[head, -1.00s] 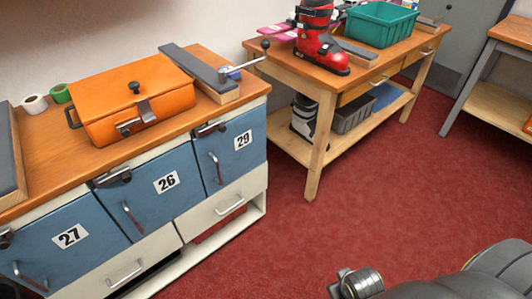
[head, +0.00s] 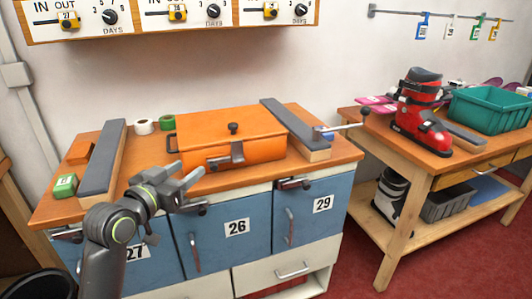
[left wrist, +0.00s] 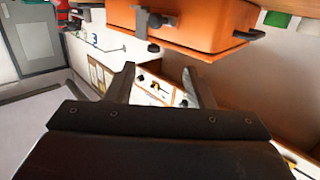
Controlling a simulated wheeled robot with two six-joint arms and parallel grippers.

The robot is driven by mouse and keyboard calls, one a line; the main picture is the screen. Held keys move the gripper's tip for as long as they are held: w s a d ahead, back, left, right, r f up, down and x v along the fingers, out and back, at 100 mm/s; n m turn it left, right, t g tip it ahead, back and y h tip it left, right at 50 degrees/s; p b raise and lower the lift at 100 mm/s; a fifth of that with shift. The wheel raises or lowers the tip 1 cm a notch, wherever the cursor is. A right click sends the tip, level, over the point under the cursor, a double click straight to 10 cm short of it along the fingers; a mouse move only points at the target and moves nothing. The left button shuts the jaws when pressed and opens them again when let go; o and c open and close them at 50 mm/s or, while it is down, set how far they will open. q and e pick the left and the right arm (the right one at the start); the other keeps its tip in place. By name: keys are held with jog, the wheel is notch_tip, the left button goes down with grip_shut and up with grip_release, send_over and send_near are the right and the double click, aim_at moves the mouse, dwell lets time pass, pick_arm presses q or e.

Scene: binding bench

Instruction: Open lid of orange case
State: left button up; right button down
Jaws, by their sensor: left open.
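The orange case (head: 205,133) sits on the wooden top of the blue cabinet, its lid (head: 200,124) shut. A dark knob (head: 233,128) stands on the lid, and a grey latch (head: 237,153) is on the front. A dark handle (head: 170,144) is on its left side. My left gripper (head: 189,173) is open and empty, in front of the case's left front corner and apart from it. In the left wrist view the case (left wrist: 210,28) and its latch (left wrist: 154,20) show beyond the fingers (left wrist: 158,72). My right gripper is not in view.
Grey-topped wooden blocks flank the case, left (head: 103,160) and right (head: 295,126). Tape rolls (head: 144,126) lie behind it, and a green box (head: 65,186) is at the bench's left. A lever (head: 340,128) sticks out right. A second bench holds a red boot (head: 420,115) and a green bin (head: 490,110).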

pick_arm(q)
notch_tip(320, 180, up, 3)
jog(key=w+d, duration=0.1)
send_near(230, 126)
jog(key=shift+h, duration=0.4)
jog(key=x, duration=1)
jog(key=shift+a+f+b, duration=0.15)
jog(key=shift+a+b, duration=0.1)
jog(key=shift+b, duration=0.1)
grip_shut()
